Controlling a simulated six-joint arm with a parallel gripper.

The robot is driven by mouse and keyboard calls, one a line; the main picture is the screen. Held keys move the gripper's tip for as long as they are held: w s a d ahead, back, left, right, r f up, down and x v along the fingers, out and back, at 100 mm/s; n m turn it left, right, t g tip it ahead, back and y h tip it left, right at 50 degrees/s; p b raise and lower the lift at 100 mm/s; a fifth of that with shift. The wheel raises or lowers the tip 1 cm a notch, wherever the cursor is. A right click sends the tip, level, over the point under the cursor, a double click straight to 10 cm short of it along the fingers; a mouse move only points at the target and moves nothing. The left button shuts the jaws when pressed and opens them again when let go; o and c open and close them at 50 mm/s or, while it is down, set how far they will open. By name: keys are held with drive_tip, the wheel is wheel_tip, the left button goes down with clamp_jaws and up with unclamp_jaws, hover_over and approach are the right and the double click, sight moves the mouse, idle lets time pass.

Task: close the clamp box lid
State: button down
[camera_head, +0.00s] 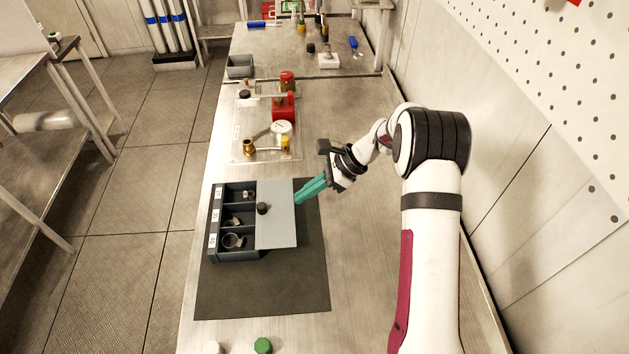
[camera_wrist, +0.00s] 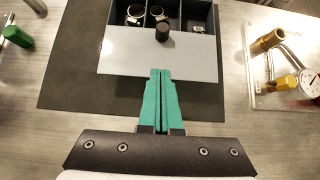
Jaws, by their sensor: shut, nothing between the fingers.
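The clamp box (camera_head: 212,234) is a dark box with labelled compartments, standing on a dark mat. Its grey lid (camera_head: 283,228) is a flat panel with a dark round knob (camera_head: 262,208). The lid lies to the right of the compartments, which are uncovered and hold clamps (camera_head: 233,241). In the wrist view the lid (camera_wrist: 180,56) is nearest me, with the knob (camera_wrist: 162,31) at its far edge. My gripper (camera_head: 300,197) has teal fingers, shut and empty, at the lid's right edge. In the wrist view the fingertips (camera_wrist: 160,72) meet the lid's near edge; I cannot tell whether they touch.
The dark mat (camera_head: 270,290) extends in front of the box. A clear plate with brass fittings and a gauge (camera_head: 281,128) lies behind the box. A green cap (camera_head: 263,345) stands at the front. The bench right of the mat is mostly clear.

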sight(267, 209)
drive_tip(key=a, duration=0.1)
drive_tip(key=a+f, duration=0.1)
drive_tip(key=a, duration=0.1)
drive_tip(key=a+f, duration=0.1)
drive_tip(key=a, duration=0.1)
drive_tip(key=shift+a+f, duration=0.1)
drive_tip(key=shift+a, duration=0.5)
drive_tip(key=a, duration=0.9)
drive_tip(key=shift+a, duration=0.2)
